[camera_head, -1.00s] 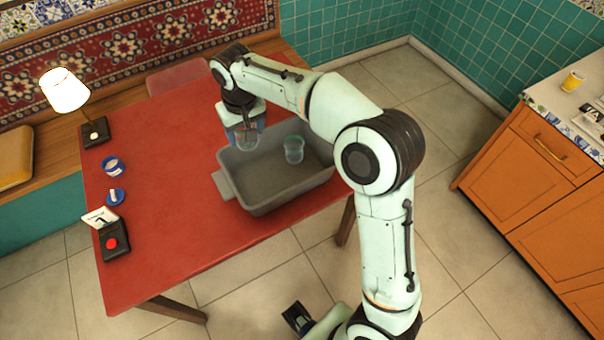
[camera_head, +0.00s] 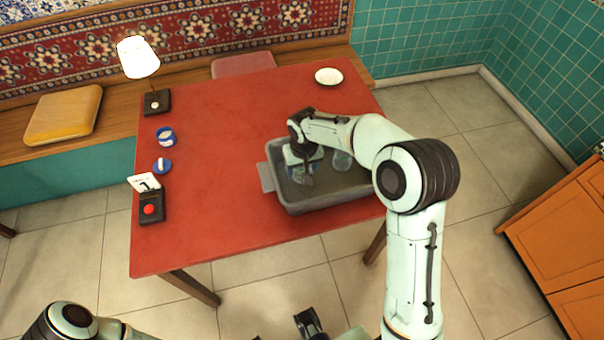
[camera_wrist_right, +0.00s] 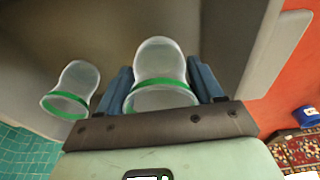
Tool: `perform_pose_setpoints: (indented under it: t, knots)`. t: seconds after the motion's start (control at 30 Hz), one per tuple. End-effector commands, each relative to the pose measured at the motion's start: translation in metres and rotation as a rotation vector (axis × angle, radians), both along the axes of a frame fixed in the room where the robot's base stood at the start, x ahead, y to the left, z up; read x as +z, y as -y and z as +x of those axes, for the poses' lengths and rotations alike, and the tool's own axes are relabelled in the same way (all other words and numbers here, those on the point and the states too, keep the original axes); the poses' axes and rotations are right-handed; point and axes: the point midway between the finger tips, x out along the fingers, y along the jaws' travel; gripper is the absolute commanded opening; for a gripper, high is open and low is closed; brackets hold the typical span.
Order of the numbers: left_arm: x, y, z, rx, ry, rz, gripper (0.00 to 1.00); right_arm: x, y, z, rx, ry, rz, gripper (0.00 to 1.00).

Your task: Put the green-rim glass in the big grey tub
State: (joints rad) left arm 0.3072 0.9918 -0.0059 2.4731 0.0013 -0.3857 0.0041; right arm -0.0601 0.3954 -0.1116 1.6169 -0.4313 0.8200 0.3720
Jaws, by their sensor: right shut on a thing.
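The big grey tub (camera_head: 335,199) stands on the right part of the red table. My right gripper (camera_head: 303,172) reaches down into the tub's left part. In the right wrist view its two blue fingers (camera_wrist_right: 160,88) are shut on a clear green-rim glass (camera_wrist_right: 159,58), with the green band nearest the gripper. I cannot tell whether this glass touches the tub floor. A second green-rim glass (camera_head: 342,160) stands inside the tub to the right, apart from the held one; it also shows in the right wrist view (camera_wrist_right: 75,82).
The red table (camera_head: 220,180) is bare left of the tub. Along its left side are a lamp (camera_head: 138,58), two small blue-and-white items (camera_head: 165,137), a card and a black box with a red button (camera_head: 150,208). A white dish (camera_head: 328,76) lies at the back right.

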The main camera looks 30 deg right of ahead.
Motion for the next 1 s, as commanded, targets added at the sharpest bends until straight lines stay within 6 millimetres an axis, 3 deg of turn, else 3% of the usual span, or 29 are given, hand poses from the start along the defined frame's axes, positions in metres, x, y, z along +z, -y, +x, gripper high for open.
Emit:
perform_pose_setpoints:
  t: [0.2, 0.6, 0.63, 0.7, 1.0]
  knots:
    - [-0.003, 0.000, -0.001, 0.000, -0.001, 0.000, 0.43, -0.034, 0.000, -0.001, 0.000, -0.003, 0.000, 0.33]
    - [-0.006, 0.000, -0.002, 0.000, -0.002, 0.000, 0.43, -0.040, 0.000, 0.000, 0.000, -0.001, 0.000, 0.33]
    - [-0.006, 0.000, -0.002, 0.000, -0.002, 0.000, 0.43, -0.040, 0.000, 0.000, 0.000, -0.001, 0.000, 0.73]
    - [-0.005, 0.000, -0.002, 0.000, -0.002, 0.000, 0.43, -0.039, 0.000, 0.000, 0.000, -0.001, 0.000, 0.92]
    - [-0.004, 0.000, -0.001, 0.000, -0.002, 0.001, 0.43, -0.037, 0.000, 0.000, 0.000, -0.001, 0.000, 0.92]
